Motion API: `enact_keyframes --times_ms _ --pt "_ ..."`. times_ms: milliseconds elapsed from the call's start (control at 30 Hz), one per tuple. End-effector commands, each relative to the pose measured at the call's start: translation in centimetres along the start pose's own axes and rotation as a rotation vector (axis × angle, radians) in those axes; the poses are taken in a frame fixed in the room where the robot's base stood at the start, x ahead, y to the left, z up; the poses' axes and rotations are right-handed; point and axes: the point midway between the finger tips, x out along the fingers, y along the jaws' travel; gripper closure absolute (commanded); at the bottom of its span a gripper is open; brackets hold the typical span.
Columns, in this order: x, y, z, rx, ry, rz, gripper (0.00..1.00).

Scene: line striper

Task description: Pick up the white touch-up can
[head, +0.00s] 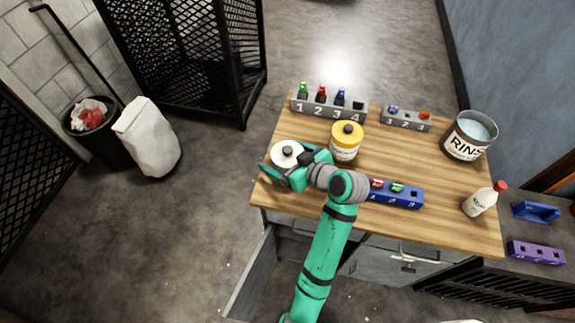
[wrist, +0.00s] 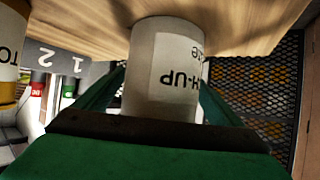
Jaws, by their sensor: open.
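The white touch-up can (head: 287,152) stands upright near the left edge of the wooden table, with a dark cap on its lid. Its label with "-UP" shows upside down in the wrist view (wrist: 165,65). My gripper (head: 283,178) is open at table height, with one finger on each side of the can. In the wrist view the green fingers (wrist: 160,100) flank the can's body; I cannot tell whether they touch it. Part of the can's front is hidden by my gripper.
A yellow can (head: 346,148) stands just right of my gripper. A numbered grey rack (head: 327,108) with several small bottles is behind. A blue rack (head: 405,195), a RINSE bucket (head: 462,148) and a red-capped white bottle (head: 477,204) are to the right. The table's left edge is close.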

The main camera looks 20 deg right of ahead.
Motion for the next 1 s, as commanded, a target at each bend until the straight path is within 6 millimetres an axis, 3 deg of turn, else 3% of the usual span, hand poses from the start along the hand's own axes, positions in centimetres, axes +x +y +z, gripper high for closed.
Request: enact_keyframes --times_ms 133,367,600,867,1000 --pt "1.2 -0.1 0.0 -0.001 -0.001 -0.001 0.11" --pt "1.4 -0.1 0.0 -0.001 -0.001 0.000 0.11" --pt "1.4 -0.2 0.0 -0.002 -0.001 -0.002 0.58" --pt "1.3 -0.1 -0.2 -0.002 0.000 -0.002 0.58" --pt "0.7 -0.1 -1.3 -0.003 0.003 0.000 0.58"
